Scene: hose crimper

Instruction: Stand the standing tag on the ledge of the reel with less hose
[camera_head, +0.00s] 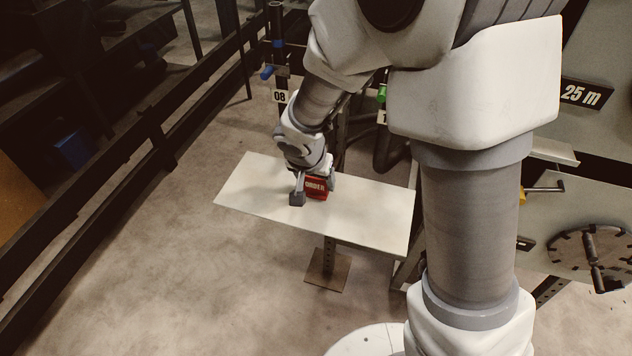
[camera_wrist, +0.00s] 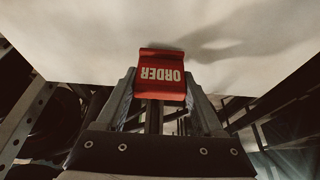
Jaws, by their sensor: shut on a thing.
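The standing tag (camera_head: 316,187) is red with the white word ORDER. My gripper (camera_head: 312,196) is shut on it, low over a pale flat board on a post. In the wrist view the tag (camera_wrist: 162,75) sits between the fingertips of my gripper (camera_wrist: 161,88), with its lettering upside down. The tag is at or close to the board's surface; I cannot tell whether it touches. The reels' hose and their ledges cannot be made out; my arm hides much of the middle and right.
The pale board (camera_head: 375,220) is otherwise bare. Behind it stand a post with a sign 08 (camera_head: 280,97) and blue and green fittings. At right are a 25 m sign (camera_head: 581,94) and a dark slotted disc (camera_head: 590,252). A dark rail runs along the left.

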